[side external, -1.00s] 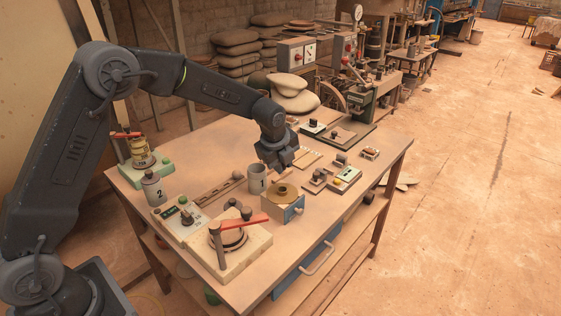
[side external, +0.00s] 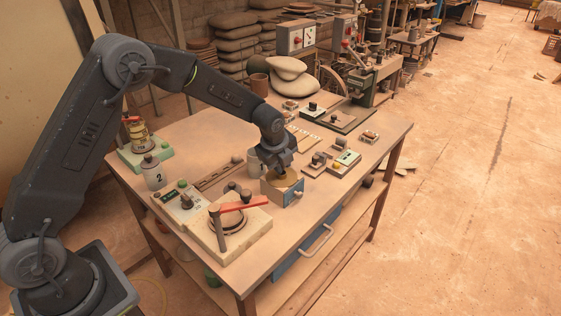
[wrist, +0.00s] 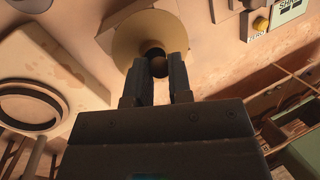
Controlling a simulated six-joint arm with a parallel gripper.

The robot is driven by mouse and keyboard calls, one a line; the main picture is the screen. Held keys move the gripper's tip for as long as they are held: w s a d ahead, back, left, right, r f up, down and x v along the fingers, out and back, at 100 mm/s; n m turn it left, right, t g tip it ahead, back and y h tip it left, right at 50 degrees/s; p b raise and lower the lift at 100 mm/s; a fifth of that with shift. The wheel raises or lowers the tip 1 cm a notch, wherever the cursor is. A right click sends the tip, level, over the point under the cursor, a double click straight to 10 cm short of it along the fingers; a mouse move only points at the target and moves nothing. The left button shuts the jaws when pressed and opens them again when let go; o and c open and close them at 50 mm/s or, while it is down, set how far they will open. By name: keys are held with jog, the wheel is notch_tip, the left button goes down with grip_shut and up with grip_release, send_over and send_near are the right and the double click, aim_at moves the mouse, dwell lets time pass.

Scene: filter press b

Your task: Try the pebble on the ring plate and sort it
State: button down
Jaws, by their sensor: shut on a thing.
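My gripper (wrist: 161,62) is directly over the plate, fingers pointing down at the hole. It is shut on a small dark brown rounded pebble (wrist: 158,68), held between the fingertips at the hole. I cannot tell whether the pebble touches the plate. In the side view my gripper (side external: 281,172) hides the pebble and part of the plate.
Cup 1 (side external: 253,160) stands close behind my gripper, partly hidden. Container 2 (side external: 153,177) stands at the left. A pale block with a red-handled press (side external: 232,228) is in front. Small switch boxes (side external: 344,162) sit to the right. The table's front right edge is near.

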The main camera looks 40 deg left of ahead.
jog(key=c, duration=1)
grip_release()
jog(key=shift+o, duration=0.2)
jog(key=shift+r, duration=0.15)
jog(key=v, duration=1.3)
jog(key=shift+s+r, duration=0.2)
jog(key=shift+r, duration=0.05)
jog(key=s+r+n+t, duration=0.1)
jog(key=s+r+n, duration=0.35)
jog(key=s, duration=0.35)
jog(key=s+r+n, duration=0.4)
jog(key=s+n, duration=0.2)
jog(key=s, duration=0.1)
jog(key=s+f+n+t+h, duration=0.1)
jog(key=s+n, duration=0.9)
jog(key=s, duration=0.4)
jog(key=shift+s, duration=0.35)
